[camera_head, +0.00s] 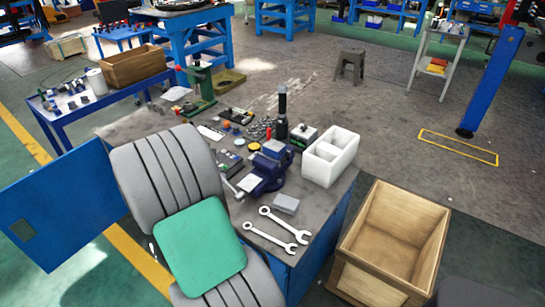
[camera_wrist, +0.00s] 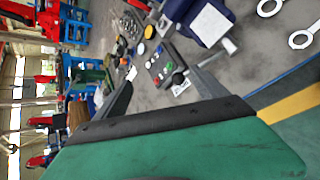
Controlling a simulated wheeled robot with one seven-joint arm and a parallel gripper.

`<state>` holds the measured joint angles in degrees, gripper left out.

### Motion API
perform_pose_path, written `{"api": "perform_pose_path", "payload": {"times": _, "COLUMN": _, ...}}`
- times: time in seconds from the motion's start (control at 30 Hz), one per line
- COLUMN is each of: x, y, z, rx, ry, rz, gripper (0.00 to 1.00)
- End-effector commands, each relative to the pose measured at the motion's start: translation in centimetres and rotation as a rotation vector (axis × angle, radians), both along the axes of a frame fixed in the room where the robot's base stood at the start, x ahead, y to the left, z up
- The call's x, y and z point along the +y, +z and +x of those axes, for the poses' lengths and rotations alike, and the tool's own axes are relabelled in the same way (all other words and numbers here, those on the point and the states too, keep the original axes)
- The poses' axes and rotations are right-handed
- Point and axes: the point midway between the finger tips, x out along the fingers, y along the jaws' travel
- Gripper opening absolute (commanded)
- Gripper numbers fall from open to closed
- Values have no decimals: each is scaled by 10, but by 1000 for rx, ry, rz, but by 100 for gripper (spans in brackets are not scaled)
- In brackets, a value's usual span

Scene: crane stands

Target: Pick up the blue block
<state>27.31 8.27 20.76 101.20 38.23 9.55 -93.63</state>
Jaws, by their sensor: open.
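A blue vise (camera_head: 268,172) with a white label stands on the workbench. A small blue block-like shape (camera_head: 274,148) shows at its far end; I cannot tell whether it is a loose block or part of the vise. In the wrist view, part of the blue vise (camera_wrist: 188,12) shows at the top, beyond the fingers. My gripper (camera_wrist: 162,76) is open and empty, its two dark fingers spread apart above the bench. In the head view my arm covers the near left of the bench and hides the fingers.
The bench holds a white divided box (camera_head: 331,157), two wrenches (camera_head: 284,226), a grey block (camera_head: 286,204), a black cylinder (camera_head: 282,112) and several small parts. A wooden crate (camera_head: 392,240) stands right of the bench. A blue side table (camera_head: 103,104) stands left.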

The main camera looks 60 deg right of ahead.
Motion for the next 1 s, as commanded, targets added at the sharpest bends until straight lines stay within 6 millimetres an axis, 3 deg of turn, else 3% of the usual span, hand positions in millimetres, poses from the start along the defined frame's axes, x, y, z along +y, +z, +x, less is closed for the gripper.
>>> {"api": "perform_pose_path", "payload": {"times": 0.03, "x": -49, "y": -29, "z": -24, "rx": 169, "ry": 20, "rz": -100, "gripper": 87}}
{"api": "perform_pose_path", "payload": {"times": 0.1, "x": -100, "y": -45, "z": -54, "rx": 410, "ry": 63, "rz": -220, "gripper": 91}}
{"api": "perform_pose_path", "payload": {"times": 0.2, "x": -142, "y": -58, "z": -89, "rx": 678, "ry": 103, "rz": -316, "gripper": 91}}
{"api": "perform_pose_path", "payload": {"times": 0.37, "x": -170, "y": -64, "z": -110, "rx": 848, "ry": 128, "rz": -361, "gripper": 91}}
{"api": "perform_pose_path", "payload": {"times": 0.8, "x": -233, "y": -84, "z": -116, "rx": 848, "ry": 130, "rz": -360, "gripper": 91}}
{"api": "perform_pose_path", "payload": {"times": 1.0, "x": -236, "y": -84, "z": -116, "rx": 847, "ry": 132, "rz": -360, "gripper": 91}}
